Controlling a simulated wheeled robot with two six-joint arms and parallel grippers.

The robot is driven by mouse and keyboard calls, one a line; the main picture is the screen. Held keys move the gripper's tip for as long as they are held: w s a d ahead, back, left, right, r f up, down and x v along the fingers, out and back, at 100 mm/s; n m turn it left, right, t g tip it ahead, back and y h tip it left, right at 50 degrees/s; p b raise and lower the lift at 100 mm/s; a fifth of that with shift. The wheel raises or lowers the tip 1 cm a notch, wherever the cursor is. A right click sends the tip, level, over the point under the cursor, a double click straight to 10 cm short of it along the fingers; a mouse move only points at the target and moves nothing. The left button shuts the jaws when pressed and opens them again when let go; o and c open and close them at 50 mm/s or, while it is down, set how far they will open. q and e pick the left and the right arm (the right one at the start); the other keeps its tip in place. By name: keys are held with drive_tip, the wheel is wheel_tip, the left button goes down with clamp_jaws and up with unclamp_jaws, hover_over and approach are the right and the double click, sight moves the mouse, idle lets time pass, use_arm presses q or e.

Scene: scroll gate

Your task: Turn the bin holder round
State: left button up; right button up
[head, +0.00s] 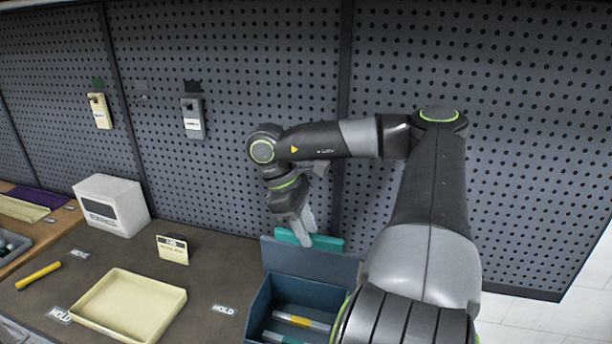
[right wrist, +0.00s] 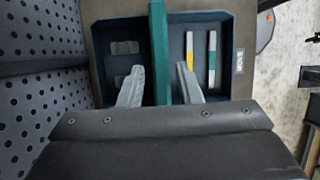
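The dark blue bin holder (head: 258,312) stands at the right end of the bench, partly hidden by my right arm. A teal upright panel (head: 325,243) rises at its back in the head view. In the right wrist view the teal panel (right wrist: 158,40) crosses the blue holder (right wrist: 225,18), with striped sticks (right wrist: 190,60) on its right side and grey patches on its left. My right gripper (right wrist: 160,80) is open, with one finger each side of the panel and small gaps showing. It also shows in the head view (head: 304,230). My left gripper is not in view.
A cream tray (head: 125,305), a small cream sign (head: 173,249), a white box (head: 112,205) and a yellow stick (head: 38,275) lie to the left on the bench. HOLD labels (head: 223,309) mark the surface. A pegboard wall (head: 230,80) stands close behind.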

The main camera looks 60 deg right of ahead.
drive_tip(key=shift+o, duration=0.4)
wheel_tip(320, 180, up, 10)
drive_tip(key=p, duration=0.8)
drive_tip(key=shift+p, duration=0.4)
